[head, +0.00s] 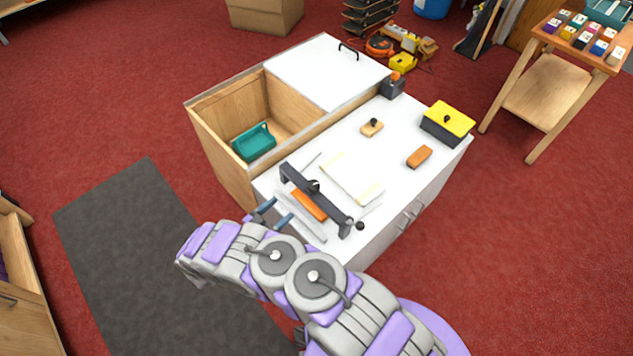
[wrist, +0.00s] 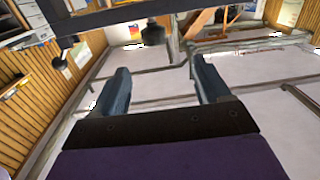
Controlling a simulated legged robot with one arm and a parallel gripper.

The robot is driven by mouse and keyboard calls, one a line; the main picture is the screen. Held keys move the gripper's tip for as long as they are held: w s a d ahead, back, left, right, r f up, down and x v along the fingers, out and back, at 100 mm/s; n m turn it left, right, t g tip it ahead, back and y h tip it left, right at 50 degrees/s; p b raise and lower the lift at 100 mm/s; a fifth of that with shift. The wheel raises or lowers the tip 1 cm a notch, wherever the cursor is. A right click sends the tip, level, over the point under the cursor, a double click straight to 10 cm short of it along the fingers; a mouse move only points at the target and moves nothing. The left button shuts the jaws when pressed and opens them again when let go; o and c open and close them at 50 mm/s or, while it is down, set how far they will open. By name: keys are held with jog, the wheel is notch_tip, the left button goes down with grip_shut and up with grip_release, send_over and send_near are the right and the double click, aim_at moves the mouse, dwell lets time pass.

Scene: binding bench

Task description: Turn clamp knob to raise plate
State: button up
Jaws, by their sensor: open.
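The clamp (head: 296,179) is a dark beam on end posts, set over the left front of the white bench top. A dark round knob (head: 315,186) stands at the middle of the beam, and a second dark ball (head: 360,226) is at its near right end. An orange block (head: 309,204) lies beneath the beam. My gripper (head: 281,207) is open and empty, just left of the clamp and apart from the knob. In the wrist view, the dark knob (wrist: 153,33) shows beyond and between my two blue fingers. The plate cannot be clearly told apart.
A pale sheet or book (head: 351,178) lies behind the clamp. A wooden-handled tool (head: 372,127), an orange-brown block (head: 419,157) and a yellow-topped box (head: 448,122) are farther right. An open wooden compartment with a teal tray (head: 254,142) is at the left. Red floor surrounds the bench.

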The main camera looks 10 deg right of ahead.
jog(key=b, duration=0.4)
send_near(318, 182)
jog(key=x, duration=0.7)
jog(key=f+x, duration=0.1)
jog(key=x, duration=0.2)
jog(key=shift+w+f, duration=0.1)
jog(key=shift+w, duration=0.2)
jog(key=shift+c, duration=0.2)
jog(key=shift+a, duration=0.1)
jog(key=c, duration=0.9)
